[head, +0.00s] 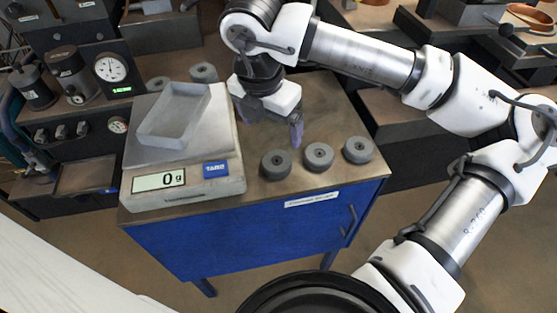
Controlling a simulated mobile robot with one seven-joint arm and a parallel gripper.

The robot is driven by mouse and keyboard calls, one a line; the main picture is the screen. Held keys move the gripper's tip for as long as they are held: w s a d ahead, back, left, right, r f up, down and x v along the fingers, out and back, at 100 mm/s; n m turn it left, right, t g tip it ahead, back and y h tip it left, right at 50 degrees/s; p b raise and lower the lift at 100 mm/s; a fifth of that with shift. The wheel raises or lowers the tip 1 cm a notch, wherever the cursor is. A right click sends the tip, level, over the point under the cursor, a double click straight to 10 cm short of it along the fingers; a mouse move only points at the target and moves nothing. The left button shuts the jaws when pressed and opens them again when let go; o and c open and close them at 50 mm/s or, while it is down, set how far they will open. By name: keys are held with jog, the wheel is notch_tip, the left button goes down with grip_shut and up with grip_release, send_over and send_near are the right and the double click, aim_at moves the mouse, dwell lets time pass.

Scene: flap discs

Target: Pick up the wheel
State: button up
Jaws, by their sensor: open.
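Three grey wheels with centre holes lie flat in a row at the front right of the blue cabinet's top: a left one (275,165), a middle one (319,157) and a right one (357,150). Another grey wheel (203,73) lies behind the scale, with one more (158,84) to its left. My gripper (270,123) points down over the cabinet top, behind the left and middle wheels and right of the scale. It is open, and I see no wheel between its fingers. One finger shows near the middle wheel; the other is partly hidden by the gripper body.
Gauges and cylinders (110,68) stand at the left. The cabinet top behind the right wheel is clear.

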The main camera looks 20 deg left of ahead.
jog(key=p, duration=0.1)
send_over(276, 161)
jog(key=s, duration=0.1)
notch_tip(276, 161, down, 7)
jog(key=shift+a+r, duration=0.1)
jog(key=shift+w+f+p, duration=0.25)
jog(key=shift+f+p, duration=0.4)
jog(key=shift+f, duration=0.75)
jog(key=shift+w+f+p, duration=0.2)
jog(key=shift+f+p, duration=0.4)
jog(key=shift+f, duration=0.75)
jog(key=c, duration=1.2)
